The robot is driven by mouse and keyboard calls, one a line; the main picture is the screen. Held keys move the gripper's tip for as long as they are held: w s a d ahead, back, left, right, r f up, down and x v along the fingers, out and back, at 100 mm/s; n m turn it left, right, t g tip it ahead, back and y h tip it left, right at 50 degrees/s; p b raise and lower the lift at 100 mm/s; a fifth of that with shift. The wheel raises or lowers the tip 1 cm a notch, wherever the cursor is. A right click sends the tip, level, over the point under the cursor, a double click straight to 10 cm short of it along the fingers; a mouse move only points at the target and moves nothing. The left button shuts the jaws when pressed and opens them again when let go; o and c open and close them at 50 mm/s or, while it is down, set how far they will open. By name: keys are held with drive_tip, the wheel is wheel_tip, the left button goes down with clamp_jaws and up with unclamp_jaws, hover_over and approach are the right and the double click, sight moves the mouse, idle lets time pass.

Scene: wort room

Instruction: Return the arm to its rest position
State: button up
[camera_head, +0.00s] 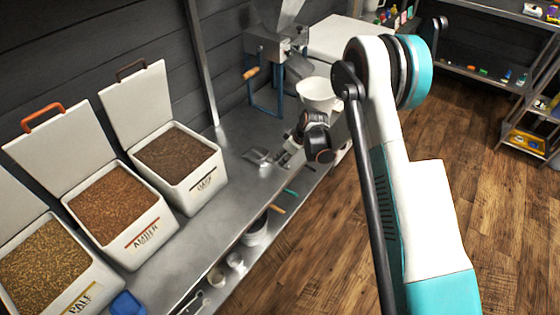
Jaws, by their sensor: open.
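My arm, white and teal, rises at the right and bends over at its top. It reaches down to my gripper (287,157), which is low over the front part of the steel counter (236,218). My gripper is open, and I see nothing held in it. A small metal scoop (258,156) lies on the counter just left of the fingertips; I cannot tell whether they touch it. A white bowl or hopper (318,95) stands just behind my wrist.
Open grain bins stand at the left: a pale one (75,292), an amber one (130,245) and a third (195,190). A mill with a crank (268,48) stands behind. Buckets and tools sit on the lower shelf. Wooden floor (310,255) is clear; shelving (530,135) stands right.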

drive_tip(key=s+d+r+m+t+h, duration=0.1)
drive_tip(key=s+d+r+m, duration=0.3)
drive_tip(key=r, duration=0.6)
drive_tip(key=s+d+r+n, duration=0.15)
drive_tip(key=s+r, duration=0.35)
drive_tip(key=r, duration=0.5)
drive_tip(key=s+d+r+m+t+h, duration=0.1)
drive_tip(key=s+d+r+m, duration=0.3)
drive_tip(key=r, duration=0.6)
drive_tip(key=s+d+r+m+t+h, duration=0.1)
drive_tip(key=s+d+r+m, duration=0.1)
drive_tip(key=s, duration=1)
drive_tip(key=s+d+r+m+t+h, duration=0.1)
drive_tip(key=s+d+r+m, duration=0.1)
drive_tip(key=s, duration=1.1)
drive_tip(key=shift+d+r, duration=0.6)
drive_tip(key=shift+d, duration=0.35)
